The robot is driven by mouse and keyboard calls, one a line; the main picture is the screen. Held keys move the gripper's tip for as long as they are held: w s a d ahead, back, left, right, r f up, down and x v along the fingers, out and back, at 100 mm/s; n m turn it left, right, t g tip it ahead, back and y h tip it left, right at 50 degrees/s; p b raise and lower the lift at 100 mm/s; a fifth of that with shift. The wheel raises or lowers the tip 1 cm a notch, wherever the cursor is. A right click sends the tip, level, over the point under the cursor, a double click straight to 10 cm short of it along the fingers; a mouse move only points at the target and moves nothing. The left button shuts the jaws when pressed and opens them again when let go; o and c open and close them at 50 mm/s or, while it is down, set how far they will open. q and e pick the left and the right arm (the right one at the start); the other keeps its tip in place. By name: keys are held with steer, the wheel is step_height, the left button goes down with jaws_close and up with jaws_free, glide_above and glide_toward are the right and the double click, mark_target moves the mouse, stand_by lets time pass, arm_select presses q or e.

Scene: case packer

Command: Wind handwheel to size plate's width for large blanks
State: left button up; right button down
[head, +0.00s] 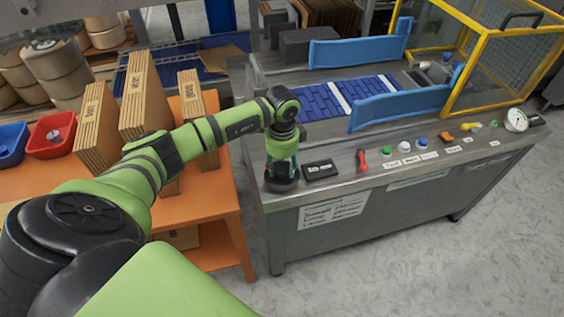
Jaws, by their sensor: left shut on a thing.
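The dark round handwheel (283,184) sits on the front left corner of the grey machine top. My left gripper (284,168) points down onto it and is shut on its upper part; the fingers and arm hide much of the wheel. A small black box (320,169), perhaps a readout, lies just right of the wheel; its figures are too small to read. A pale size plate (333,210) with several printed lines is on the machine's front face below; its widths are not legible. My right gripper is not in view.
Two blue guide rails (400,107) flank a blue belt (335,98). A red-handled tool (361,160), buttons (386,151) and a gauge (516,120) line the front edge. A yellow guard frame (478,60) stands right. Cardboard blanks (97,130) stand on the orange table (212,205) left.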

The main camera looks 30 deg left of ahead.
mark_target(283, 167)
arm_select(q)
steer(key=shift+s+f, duration=0.1)
stand_by(0.3)
steer(key=o, duration=1.2)
steer(key=shift+c, duration=0.2)
steer(key=shift+r, duration=0.55)
step_height(283, 167, up, 11)
